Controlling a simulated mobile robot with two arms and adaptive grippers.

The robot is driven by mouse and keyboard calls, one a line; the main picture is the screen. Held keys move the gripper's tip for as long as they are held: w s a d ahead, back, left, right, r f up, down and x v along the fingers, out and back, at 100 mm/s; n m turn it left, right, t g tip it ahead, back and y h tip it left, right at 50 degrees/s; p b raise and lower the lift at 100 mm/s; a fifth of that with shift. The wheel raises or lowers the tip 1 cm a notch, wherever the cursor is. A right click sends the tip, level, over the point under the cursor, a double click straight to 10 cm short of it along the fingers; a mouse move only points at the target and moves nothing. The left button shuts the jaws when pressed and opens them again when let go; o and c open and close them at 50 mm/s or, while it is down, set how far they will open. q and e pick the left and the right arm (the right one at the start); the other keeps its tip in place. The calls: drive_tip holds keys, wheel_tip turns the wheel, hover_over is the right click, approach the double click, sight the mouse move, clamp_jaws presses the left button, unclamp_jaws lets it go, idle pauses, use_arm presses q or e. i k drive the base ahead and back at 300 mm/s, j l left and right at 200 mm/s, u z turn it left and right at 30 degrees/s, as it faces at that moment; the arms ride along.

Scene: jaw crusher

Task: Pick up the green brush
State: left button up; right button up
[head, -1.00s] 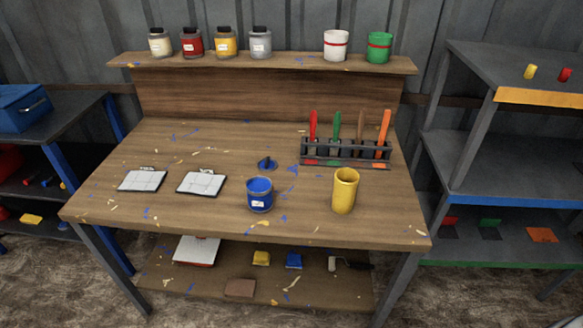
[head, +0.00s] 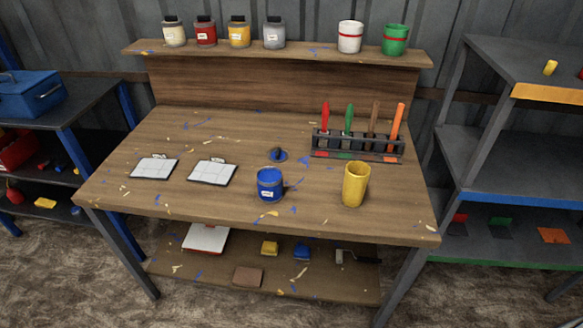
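The green brush (head: 349,119) stands upright in a dark rack (head: 357,156) at the back right of the wooden workbench (head: 225,135). Only its green handle shows clearly; its lower part is hidden by the rack. A red brush (head: 325,117) stands to its left. Neither of my grippers is in view.
A yellow cup (head: 355,186) and a blue paint can (head: 270,185) stand in front of the rack. Two clipboards (head: 213,172) lie at left. A raised shelf (head: 300,51) holds jars and cans. A grey shelf unit (head: 500,165) stands right, a blue toolbox (head: 32,95) left.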

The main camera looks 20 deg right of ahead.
sight(345, 145)
drive_tip(key=i+j+z, duration=0.15)
drive_tip(key=i+z, duration=0.2)
drive_tip(key=i, duration=0.15)
drive_tip(key=i+j+z, duration=0.25)
drive_tip(key=i+z, duration=0.15)
drive_tip(key=i, duration=0.05)
